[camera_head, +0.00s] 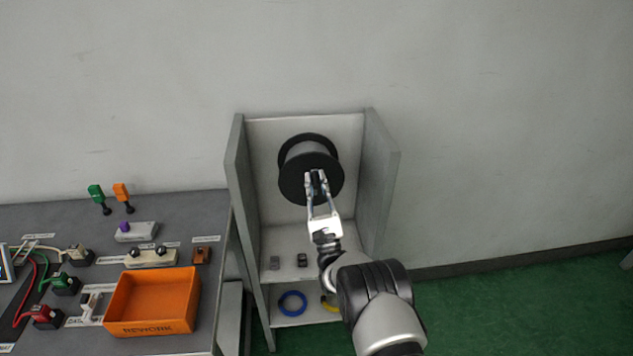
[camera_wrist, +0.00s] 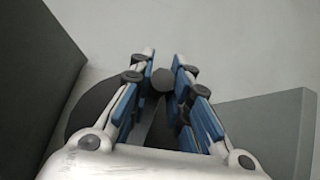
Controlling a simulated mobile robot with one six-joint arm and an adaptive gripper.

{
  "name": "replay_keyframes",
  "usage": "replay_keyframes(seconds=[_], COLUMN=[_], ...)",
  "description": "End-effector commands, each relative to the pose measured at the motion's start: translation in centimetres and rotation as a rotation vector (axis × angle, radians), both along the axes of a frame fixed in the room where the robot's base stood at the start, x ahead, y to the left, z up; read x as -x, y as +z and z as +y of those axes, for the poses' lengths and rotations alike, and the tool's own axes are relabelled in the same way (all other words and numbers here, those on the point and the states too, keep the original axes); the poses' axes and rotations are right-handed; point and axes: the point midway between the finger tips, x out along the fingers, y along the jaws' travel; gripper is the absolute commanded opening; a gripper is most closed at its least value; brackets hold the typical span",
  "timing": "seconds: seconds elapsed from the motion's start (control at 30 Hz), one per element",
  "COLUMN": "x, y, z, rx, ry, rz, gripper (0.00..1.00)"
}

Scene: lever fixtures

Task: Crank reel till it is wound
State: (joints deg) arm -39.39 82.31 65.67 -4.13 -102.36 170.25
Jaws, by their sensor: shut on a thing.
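The reel (camera_head: 296,181) is a black-flanged spool with a grey drum, mounted in the upper part of a grey open cabinet. My gripper (camera_head: 316,180) reaches up to the front flange, around its lower middle. In the wrist view my gripper (camera_wrist: 163,85) has its blue-padded fingers on either side of a dark round crank knob (camera_wrist: 163,79) and is shut on it. Part of the reel's dark flange (camera_wrist: 90,112) shows behind the fingers. The crank arm is mostly hidden by my fingers.
The cabinet (camera_head: 240,190) has side walls close to the reel on both sides. Small blocks (camera_head: 302,260) and a blue ring (camera_head: 292,303) lie on its lower levels. A bench on the left carries an orange bin (camera_head: 152,327), switches and levers. Green floor lies free at right.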

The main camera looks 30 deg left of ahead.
Motion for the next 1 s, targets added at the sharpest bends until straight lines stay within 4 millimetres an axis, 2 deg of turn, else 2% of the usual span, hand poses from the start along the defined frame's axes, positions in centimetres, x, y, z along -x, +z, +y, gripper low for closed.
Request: replay_keyframes(seconds=[0.37,0.4,0.7,1.0], x=[-0.11,-0.11,-0.05,0.02], y=[0.04,0.04,0.01,-0.07], z=[0.01,0.01,0.01,-0.03], rx=[-0.002,-0.002,-0.002,-0.002], ry=[-0.002,-0.002,-0.001,-0.001], rz=[0.004,0.004,0.003,0.003], gripper=[0.0,0.18,0.38,0.38])
